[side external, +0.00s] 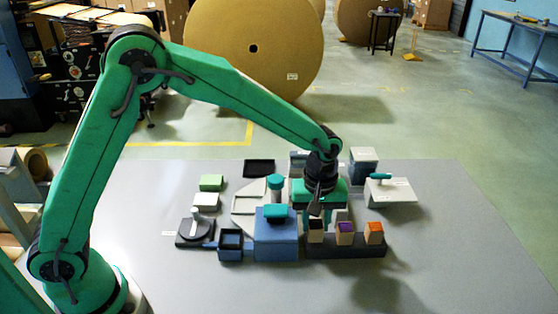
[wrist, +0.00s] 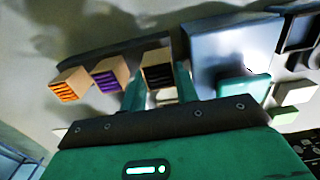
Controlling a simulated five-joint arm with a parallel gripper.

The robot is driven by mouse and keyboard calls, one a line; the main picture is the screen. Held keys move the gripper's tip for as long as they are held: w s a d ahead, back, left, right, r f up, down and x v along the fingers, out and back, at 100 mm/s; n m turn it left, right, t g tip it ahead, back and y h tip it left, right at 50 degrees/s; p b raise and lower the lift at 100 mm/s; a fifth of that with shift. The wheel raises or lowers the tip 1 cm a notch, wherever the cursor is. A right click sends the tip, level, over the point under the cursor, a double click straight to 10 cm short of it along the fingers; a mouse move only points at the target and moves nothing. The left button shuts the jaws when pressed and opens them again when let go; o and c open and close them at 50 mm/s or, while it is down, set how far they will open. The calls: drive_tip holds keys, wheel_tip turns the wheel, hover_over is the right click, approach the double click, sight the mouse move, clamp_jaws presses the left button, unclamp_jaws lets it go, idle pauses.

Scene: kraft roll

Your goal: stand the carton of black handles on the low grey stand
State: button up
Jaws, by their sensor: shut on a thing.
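The carton of black handles (side external: 315,236) is a small tan box with dark contents in its open top. It also shows in the wrist view (wrist: 157,78), between the two green fingers. My gripper (side external: 318,214) is shut on it from above; it also shows in the wrist view (wrist: 158,88). The carton is upright at the left end of a long, low dark grey stand (side external: 345,252). I cannot tell whether its base touches the stand. To its right on the stand are a carton with purple contents (side external: 345,238) and one with orange contents (side external: 374,238).
A blue block with a teal top (side external: 276,240) stands close to the left of the held carton. A dark open box (side external: 230,246) is farther left. A pale block with a teal handle (side external: 390,192) is behind right. The table front is clear.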

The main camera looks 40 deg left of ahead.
drive_tip(key=shift+f, duration=0.6)
idle(0.8)
drive_tip(key=o, duration=1)
drive_tip(key=shift+r, duration=0.1)
drive_tip(key=shift+r, duration=3.8)
drive_tip(key=shift+s+a+r, duration=0.15)
drive_tip(key=shift+a+r, duration=0.2)
drive_tip(key=shift+r, duration=0.1)
drive_tip(key=shift+s+a+r+m+t, duration=0.95)
drive_tip(key=shift+s+a+r+m, duration=0.65)
drive_tip(key=shift+s+a, duration=1.65)
drive_tip(key=shift+s+a+r+m+t, duration=0.9)
drive_tip(key=shift+s+a+r+m, duration=0.7)
drive_tip(key=shift+s+a, duration=1.6)
drive_tip(key=shift+s+a+r+m+t, duration=1.15)
drive_tip(key=shift+s+a+r, duration=0.9)
drive_tip(key=shift+s, duration=2.2)
